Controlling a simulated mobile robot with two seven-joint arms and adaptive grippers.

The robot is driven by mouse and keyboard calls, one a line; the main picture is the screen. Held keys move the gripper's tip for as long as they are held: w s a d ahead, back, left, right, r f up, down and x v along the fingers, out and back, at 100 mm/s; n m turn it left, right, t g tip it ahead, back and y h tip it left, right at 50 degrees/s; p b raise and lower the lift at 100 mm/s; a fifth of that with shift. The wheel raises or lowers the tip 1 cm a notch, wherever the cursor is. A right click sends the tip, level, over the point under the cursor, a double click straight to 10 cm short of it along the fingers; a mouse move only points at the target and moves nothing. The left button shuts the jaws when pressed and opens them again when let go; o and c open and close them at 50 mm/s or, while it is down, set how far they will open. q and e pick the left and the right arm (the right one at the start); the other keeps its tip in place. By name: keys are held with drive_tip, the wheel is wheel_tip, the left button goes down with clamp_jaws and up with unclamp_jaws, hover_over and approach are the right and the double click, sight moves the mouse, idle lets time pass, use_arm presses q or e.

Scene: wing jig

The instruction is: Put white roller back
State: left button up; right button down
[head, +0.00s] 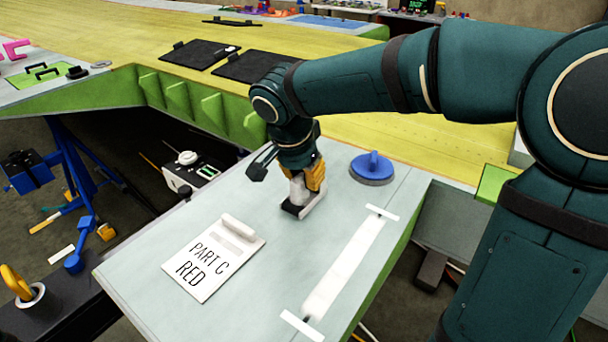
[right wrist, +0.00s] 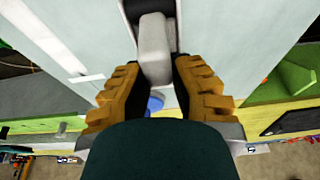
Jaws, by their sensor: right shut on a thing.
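My right gripper (head: 305,190) points down over the pale work surface (head: 262,300), with its orange fingers closed around the white roller (head: 298,193). In the right wrist view the roller (right wrist: 154,50) shows as a pale, rounded block between the two fingers of my right gripper (right wrist: 157,75). The roller's lower end is at a small dark holder with a white rim (head: 306,208) on the surface. I cannot tell whether the roller rests in the holder or is just above it. My left gripper is not in view.
A white sheet marked PART C RED (head: 205,275) lies at the left, with a white cylindrical piece (head: 238,226) along its top edge. A blue-handled disc (head: 373,167) stands behind right. A long white strip (head: 345,265) lies at the right. The surface between sheet and strip is clear.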

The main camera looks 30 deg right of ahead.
drive_tip(key=shift+f, duration=0.15)
drive_tip(key=c, duration=1)
unclamp_jaws()
drive_tip(key=shift+o, duration=0.2)
drive_tip(key=shift+r, duration=0.45)
drive_tip(key=p+v, duration=0.2)
drive_tip(key=v, duration=0.9)
drive_tip(key=shift+r+p, duration=0.2)
drive_tip(key=shift+p, duration=0.1)
drive_tip(key=shift+s+a, duration=0.15)
